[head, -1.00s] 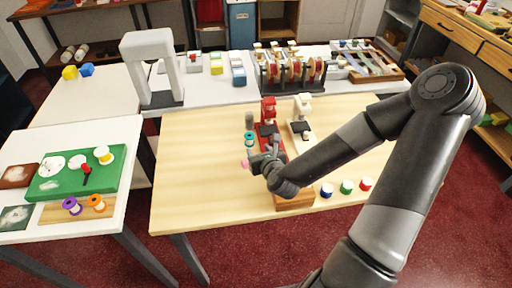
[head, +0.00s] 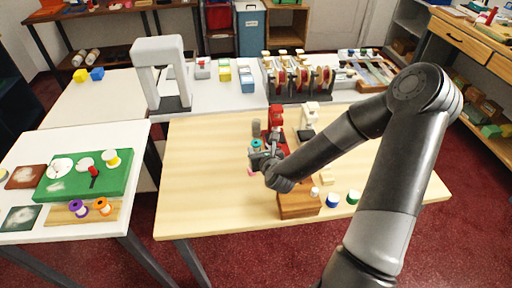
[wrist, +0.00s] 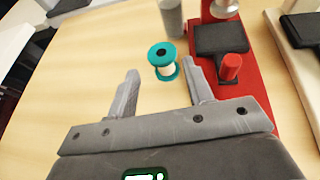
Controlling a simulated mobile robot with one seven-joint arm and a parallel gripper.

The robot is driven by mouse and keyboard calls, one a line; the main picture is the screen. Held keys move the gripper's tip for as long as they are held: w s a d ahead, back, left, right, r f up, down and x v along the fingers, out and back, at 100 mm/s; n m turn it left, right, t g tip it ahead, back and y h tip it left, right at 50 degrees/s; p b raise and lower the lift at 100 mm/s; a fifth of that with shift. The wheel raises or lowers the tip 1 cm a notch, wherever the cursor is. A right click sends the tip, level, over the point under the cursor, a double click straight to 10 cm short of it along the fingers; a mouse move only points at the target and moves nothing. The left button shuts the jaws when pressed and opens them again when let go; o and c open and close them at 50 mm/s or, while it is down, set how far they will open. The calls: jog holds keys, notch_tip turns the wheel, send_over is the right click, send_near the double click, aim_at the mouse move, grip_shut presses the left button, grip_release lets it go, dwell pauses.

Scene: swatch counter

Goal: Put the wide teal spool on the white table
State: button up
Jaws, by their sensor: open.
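The wide teal spool (head: 256,145) stands upright on the light wooden table (head: 205,190). In the wrist view the teal spool (wrist: 163,60), with teal flanges and a pale middle, is just beyond and between my fingertips. My gripper (wrist: 161,70) is open, its fingers apart on either side of the spool's near end; I cannot tell whether they touch it. In the head view my gripper (head: 258,157) hides the spool's lower part. A white table (head: 90,230) at the left carries a green board (head: 118,184), a wooden board and several small items.
A red stand (wrist: 240,85) is close right of the spool, and a grey cylinder (wrist: 172,16) stands just behind it. A wooden block (head: 298,203), a blue spool (head: 333,200) and a green spool (head: 352,197) are near the front edge. The wooden table's left part is clear.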

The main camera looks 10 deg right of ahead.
aim_at(255, 143)
jog(key=x, duration=0.7)
jog(key=shift+w+d+f, duration=0.15)
jog(key=shift+w+f, duration=0.1)
jog(key=shift+w, duration=0.05)
jog(key=c, duration=0.8)
notch_tip(255, 143, up, 10)
jog(key=shift+s+r, duration=0.1)
jog(key=shift+s+d+r+m+h, duration=0.2)
jog(key=shift+m+h, duration=0.1)
jog(key=shift+h, duration=0.1)
jog(key=s+d+m+h, duration=0.1)
jog(key=s+d+r+m+h, duration=0.1)
jog(key=s+d+m+h, duration=0.2)
jog(key=s+d+h, duration=0.1)
jog(key=shift+s+r+m, duration=0.1)
jog(key=shift+r+m, duration=0.15)
jog(key=shift+m, duration=0.05)
